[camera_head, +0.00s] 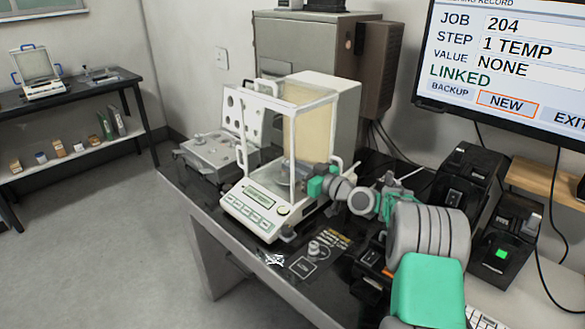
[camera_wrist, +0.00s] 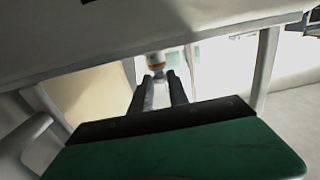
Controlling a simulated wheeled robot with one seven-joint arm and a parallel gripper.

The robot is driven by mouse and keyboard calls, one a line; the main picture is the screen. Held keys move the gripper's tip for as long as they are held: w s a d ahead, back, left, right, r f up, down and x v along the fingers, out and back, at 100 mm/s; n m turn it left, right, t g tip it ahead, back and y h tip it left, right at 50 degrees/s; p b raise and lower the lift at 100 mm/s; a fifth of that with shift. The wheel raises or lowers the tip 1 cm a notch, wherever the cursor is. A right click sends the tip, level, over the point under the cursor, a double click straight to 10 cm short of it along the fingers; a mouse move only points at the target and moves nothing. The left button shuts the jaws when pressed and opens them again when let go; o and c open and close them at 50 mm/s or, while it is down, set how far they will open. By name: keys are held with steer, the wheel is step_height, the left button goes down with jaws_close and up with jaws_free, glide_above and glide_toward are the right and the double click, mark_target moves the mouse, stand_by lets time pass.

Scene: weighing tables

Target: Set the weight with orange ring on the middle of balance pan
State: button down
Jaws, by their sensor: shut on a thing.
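The balance (camera_head: 262,208) stands on the dark table, with its glass chamber above the keypad. My gripper reaches into the chamber from the right side. In the wrist view my gripper (camera_wrist: 158,80) is shut on a small metal weight with an orange ring (camera_wrist: 157,65) at its fingertips. The balance frame and chamber walls surround the fingers in that view.
An open weight case (camera_head: 215,152) stands left of the balance. Another metal weight (camera_head: 314,249) stands on the table in front. A monitor (camera_head: 500,70) hangs at the right, above black devices (camera_head: 465,180). The chamber frame is close around my gripper.

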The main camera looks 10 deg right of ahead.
steer(key=shift+s+d+r, duration=0.1)
steer(key=shift+d, duration=0.05)
steer(key=shift+f+b, duration=0.3)
steer(key=shift+b, duration=0.1)
steer(key=c, duration=1.3)
jaws_free()
steer(key=shift+r, duration=0.1)
steer(key=shift+o, duration=0.2)
steer(key=shift+r+p, duration=0.15)
steer(key=shift+p, duration=0.2)
steer(key=b+v, duration=0.1)
steer(key=v, duration=1.1)
